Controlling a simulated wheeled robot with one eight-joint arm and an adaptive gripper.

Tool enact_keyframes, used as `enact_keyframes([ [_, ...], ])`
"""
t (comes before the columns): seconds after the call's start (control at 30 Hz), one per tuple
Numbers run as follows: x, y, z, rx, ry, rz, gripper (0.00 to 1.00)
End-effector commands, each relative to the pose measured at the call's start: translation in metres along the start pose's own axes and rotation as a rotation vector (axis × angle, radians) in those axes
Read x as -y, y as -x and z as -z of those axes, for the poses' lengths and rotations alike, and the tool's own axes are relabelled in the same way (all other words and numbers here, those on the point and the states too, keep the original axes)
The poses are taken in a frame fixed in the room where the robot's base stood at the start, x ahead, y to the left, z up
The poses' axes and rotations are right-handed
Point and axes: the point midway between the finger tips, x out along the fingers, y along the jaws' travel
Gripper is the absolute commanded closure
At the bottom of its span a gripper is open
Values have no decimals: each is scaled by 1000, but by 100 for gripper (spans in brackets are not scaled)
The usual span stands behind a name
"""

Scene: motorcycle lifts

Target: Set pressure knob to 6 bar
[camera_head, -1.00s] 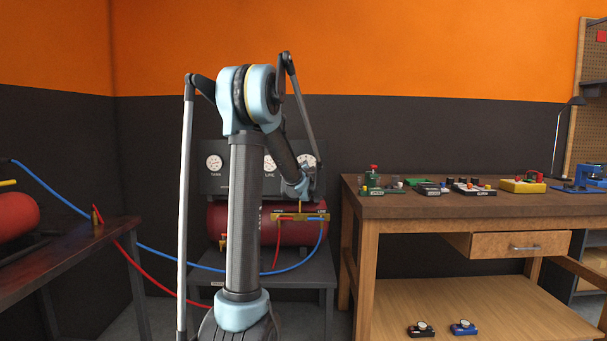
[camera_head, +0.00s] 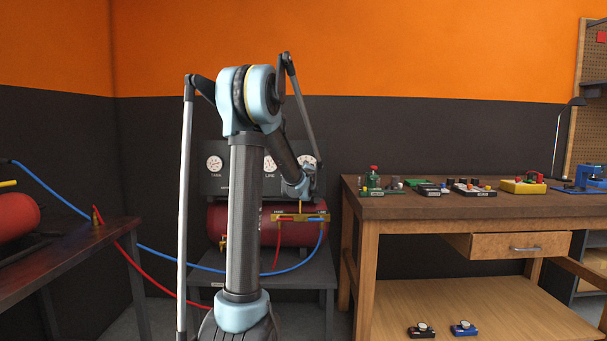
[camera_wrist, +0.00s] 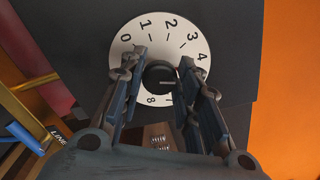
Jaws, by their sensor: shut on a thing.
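The dark round pressure knob (camera_wrist: 159,78) sits at the centre of a white dial (camera_wrist: 158,45) in the wrist view. A pale line on the knob points right, a little past the 4, toward my right finger. My gripper (camera_wrist: 162,72) has one finger on each side of the knob and is shut on it. In the head view my wrist is at the right end of the grey gauge panel (camera_head: 212,184), and the knob is hidden.
Gauges marked TANK (camera_head: 214,162) and LINE (camera_head: 270,164) are on the panel. Below is a red tank (camera_head: 255,232) with a brass manifold (camera_head: 299,217) and red and blue hoses. A wooden workbench (camera_head: 480,207) with several small devices stands close on the right.

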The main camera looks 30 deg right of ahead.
Motion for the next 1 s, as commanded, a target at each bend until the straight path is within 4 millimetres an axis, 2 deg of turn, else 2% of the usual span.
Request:
enact_keyframes([
  [0.6,0,1,-1,3,-562,-3,94],
  [1.0,0,1,-2,4,-783,-5,94],
])
